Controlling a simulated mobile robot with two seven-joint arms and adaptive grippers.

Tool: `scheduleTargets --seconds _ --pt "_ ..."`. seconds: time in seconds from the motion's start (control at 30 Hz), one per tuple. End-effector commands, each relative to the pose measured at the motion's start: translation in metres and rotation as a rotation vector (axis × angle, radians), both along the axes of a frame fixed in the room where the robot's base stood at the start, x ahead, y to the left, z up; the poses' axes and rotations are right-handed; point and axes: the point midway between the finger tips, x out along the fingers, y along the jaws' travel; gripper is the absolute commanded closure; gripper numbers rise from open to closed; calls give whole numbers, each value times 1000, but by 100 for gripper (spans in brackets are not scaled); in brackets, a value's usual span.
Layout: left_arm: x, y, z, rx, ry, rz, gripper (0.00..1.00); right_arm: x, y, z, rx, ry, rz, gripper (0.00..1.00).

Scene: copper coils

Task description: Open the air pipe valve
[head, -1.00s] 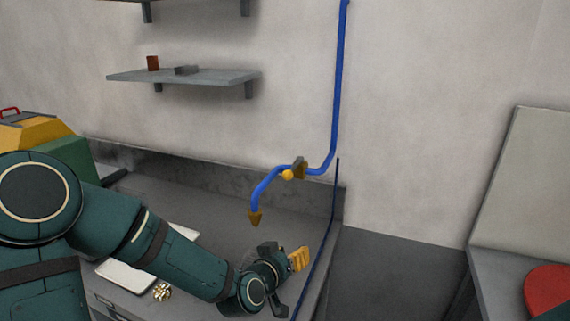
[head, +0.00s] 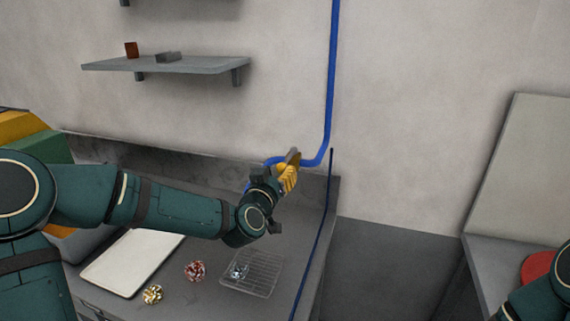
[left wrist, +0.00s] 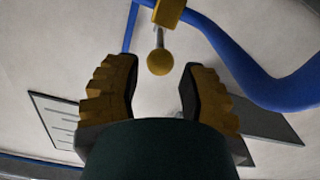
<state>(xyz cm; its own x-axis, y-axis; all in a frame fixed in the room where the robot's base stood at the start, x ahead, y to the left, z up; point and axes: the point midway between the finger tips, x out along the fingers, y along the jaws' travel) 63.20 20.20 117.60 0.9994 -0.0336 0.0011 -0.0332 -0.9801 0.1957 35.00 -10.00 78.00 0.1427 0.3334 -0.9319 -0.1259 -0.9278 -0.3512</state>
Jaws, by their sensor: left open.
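The blue air pipe (head: 329,80) runs down the wall and bends left above the counter. Its valve (head: 294,156) sits on the bend, partly hidden behind my left gripper (head: 287,178). In the left wrist view the yellow valve body (left wrist: 169,12) carries a thin lever ending in a yellow ball knob (left wrist: 159,62). The open left fingers stand on either side of the knob, with visible gaps on both sides. The pipe's lower outlet is hidden by my gripper in the head view. My right gripper is out of view; only part of that arm shows at lower right.
A shelf (head: 165,65) hangs at upper left. A red round thing (head: 538,268) is at right.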

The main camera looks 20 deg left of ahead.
Motion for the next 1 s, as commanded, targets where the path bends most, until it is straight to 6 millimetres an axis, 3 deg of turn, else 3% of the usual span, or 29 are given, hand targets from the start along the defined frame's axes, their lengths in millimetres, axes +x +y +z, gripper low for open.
scheduleTargets --seconds 0.1,0.33,0.8,0.9,0.93,1.0 --pt "22 -1 0 -4 0 0 59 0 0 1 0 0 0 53" --pt "50 -2 0 -2 0 0 59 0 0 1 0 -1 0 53" --pt "59 -2 0 0 1 -1 59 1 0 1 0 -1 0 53" --pt "59 -2 0 0 1 -1 95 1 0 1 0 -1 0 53" --pt "59 -2 0 0 1 -1 100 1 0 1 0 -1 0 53" --pt "59 -2 0 0 1 -1 100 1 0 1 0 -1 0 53"
